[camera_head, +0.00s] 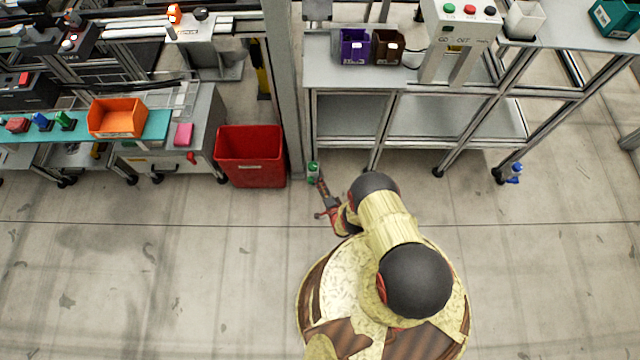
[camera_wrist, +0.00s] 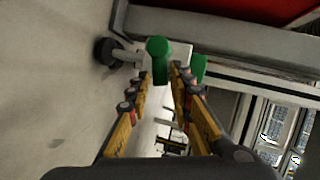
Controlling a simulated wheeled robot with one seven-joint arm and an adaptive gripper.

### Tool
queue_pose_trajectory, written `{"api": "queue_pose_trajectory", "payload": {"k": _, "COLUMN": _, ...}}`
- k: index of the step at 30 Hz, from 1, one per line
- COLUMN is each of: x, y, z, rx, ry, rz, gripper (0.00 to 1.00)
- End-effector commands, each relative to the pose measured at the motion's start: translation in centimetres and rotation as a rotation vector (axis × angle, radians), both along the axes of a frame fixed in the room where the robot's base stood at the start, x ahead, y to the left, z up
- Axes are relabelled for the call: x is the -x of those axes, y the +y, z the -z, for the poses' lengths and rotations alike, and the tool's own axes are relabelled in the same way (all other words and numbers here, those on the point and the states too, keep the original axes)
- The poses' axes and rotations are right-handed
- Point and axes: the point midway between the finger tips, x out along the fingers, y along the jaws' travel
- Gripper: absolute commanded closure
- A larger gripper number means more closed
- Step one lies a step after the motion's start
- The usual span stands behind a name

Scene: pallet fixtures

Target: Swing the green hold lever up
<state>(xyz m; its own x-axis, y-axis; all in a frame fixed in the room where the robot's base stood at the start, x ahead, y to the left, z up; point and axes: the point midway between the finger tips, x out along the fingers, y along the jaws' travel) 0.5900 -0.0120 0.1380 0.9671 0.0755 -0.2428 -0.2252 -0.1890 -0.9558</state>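The green hold lever (camera_head: 313,167) is small and sits low by the foot of the grey post, at the left front leg of the grey bench. In the wrist view a green lever with a rounded knob (camera_wrist: 158,60) lies ahead, near the fingertips. A second green part (camera_wrist: 199,68) shows just right of it, partly hidden by the right finger. My gripper (camera_head: 321,183) reaches down close to the lever. In the wrist view its two fingers (camera_wrist: 157,85) are apart, with a gap between them. I cannot tell whether a finger touches the lever.
A red bin (camera_head: 250,156) stands on the floor just left of the lever. The grey bench (camera_head: 345,77) is above and behind it, with a purple bin (camera_head: 355,45) on top. A blue part (camera_head: 515,172) sits low at the far right leg. The front floor is clear.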

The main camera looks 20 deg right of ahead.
Motion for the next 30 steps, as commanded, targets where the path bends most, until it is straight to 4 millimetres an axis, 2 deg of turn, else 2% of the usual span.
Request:
{"api": "queue_pose_trajectory", "payload": {"k": 10, "x": -0.01, "y": 0.0, "z": -0.01, "rx": 0.0, "ry": 0.0, "rz": 0.0, "gripper": 1.0}}
{"api": "queue_pose_trajectory", "payload": {"k": 23, "x": -0.06, "y": 0.04, "z": -0.2, "rx": 0.023, "ry": 0.007, "rz": 0.0, "gripper": 1.0}}
{"api": "queue_pose_trajectory", "payload": {"k": 30, "x": -0.2, "y": 0.34, "z": -0.87, "rx": 0.132, "ry": 0.044, "rz": -0.002, "gripper": 1.0}}
